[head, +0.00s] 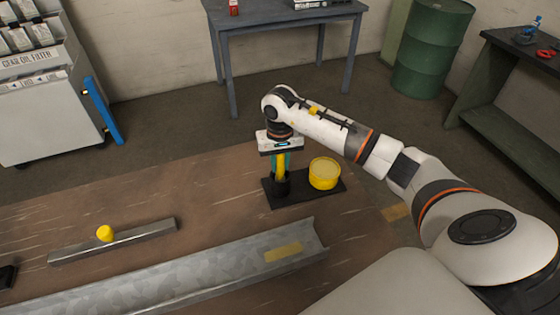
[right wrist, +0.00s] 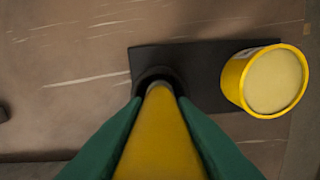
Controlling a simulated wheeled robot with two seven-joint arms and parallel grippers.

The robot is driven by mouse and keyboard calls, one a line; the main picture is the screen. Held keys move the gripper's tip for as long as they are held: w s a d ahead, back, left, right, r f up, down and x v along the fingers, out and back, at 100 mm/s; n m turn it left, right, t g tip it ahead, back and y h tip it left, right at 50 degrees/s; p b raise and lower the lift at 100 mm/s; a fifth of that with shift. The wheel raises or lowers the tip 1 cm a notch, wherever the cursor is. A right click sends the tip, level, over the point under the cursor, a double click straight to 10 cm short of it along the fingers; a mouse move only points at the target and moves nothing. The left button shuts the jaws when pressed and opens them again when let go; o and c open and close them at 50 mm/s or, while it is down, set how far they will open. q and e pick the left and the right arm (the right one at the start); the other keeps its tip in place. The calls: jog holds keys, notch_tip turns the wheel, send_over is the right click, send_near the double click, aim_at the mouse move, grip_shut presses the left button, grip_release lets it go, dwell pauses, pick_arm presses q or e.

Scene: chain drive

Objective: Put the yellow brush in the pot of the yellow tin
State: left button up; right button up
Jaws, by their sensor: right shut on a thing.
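My right gripper (head: 281,160) is shut on the yellow brush (head: 280,172) and holds it upright. The brush's lower end is at the mouth of the black pot (head: 281,188), and seems to be inside it. In the right wrist view, the brush (right wrist: 160,140) runs between the green fingers down to the dark pot (right wrist: 153,76). The brush's tip is hidden. The yellow tin (head: 324,173) stands just right of the pot on the same black base plate (head: 300,200). The tin also shows in the right wrist view (right wrist: 270,82). My left gripper is out of view.
A long grey metal channel (head: 180,278) lies across the brown table in front of the plate. A grey bar (head: 140,237) with a yellow piece (head: 105,233) on it lies at left. A dark object (head: 7,277) sits at the left edge. Table left of the plate is clear.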

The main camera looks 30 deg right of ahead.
jog(key=o, duration=1)
jog(key=shift+r+p, duration=0.1)
jog(key=shift+p, duration=0.2)
jog(key=shift+r, duration=0.25)
notch_tip(320, 180, up, 11)
jog(key=b, duration=0.4)
jog(key=shift+f, duration=0.2)
jog(key=shift+r, duration=0.45)
